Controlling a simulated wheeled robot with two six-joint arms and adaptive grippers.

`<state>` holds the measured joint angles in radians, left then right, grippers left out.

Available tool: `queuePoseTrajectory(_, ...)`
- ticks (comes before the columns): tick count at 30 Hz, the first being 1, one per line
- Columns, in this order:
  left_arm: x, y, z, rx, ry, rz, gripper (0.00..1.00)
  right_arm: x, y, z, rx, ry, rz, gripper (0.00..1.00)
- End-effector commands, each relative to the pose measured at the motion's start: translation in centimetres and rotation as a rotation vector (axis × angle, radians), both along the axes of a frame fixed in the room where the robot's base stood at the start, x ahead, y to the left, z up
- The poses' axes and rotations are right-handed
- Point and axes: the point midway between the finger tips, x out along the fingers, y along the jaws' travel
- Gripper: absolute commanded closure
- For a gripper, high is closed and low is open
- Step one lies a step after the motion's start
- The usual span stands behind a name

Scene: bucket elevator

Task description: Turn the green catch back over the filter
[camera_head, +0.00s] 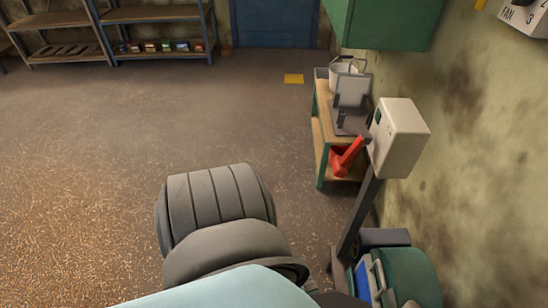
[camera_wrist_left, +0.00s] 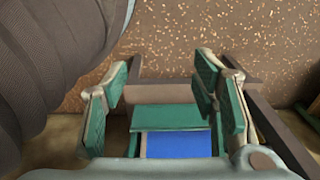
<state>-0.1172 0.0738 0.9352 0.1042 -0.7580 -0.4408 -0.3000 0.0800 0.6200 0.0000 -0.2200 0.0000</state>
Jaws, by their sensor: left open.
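My left gripper (camera_wrist_left: 165,98) is open, with a green-padded finger on each side of the left wrist view. Between and below the fingers are a green flat part (camera_wrist_left: 178,117) and a blue panel (camera_wrist_left: 178,145). I cannot tell whether the green part is the catch, or whether the fingers touch it. In the head view a blue panel (camera_head: 362,283) shows at the bottom right, beside a dark green rounded part (camera_head: 412,276). I cannot make out the catch or the left gripper there. My right gripper is in neither view.
A pale box on a dark post (camera_head: 399,138) stands by the right wall. Behind it is a green-framed bench (camera_head: 318,127) with a red part (camera_head: 347,158) and a white bucket (camera_head: 343,75). Shelves (camera_head: 155,14) stand at the back left. The floor at left is clear.

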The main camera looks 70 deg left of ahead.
Motion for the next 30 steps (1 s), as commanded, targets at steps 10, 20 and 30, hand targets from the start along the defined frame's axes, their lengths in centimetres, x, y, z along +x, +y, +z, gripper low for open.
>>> queuePoseTrajectory(10,-7.9,1.4,-1.6,0.037,-0.024,0.200,0.47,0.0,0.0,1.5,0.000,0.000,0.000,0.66)
queuePoseTrajectory(20,-8.9,1.6,-1.8,0.040,-0.032,0.225,0.47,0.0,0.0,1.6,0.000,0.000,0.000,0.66)
queuePoseTrajectory(30,-15.2,2.3,-1.7,0.043,-0.053,0.354,0.47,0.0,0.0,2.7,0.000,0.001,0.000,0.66)
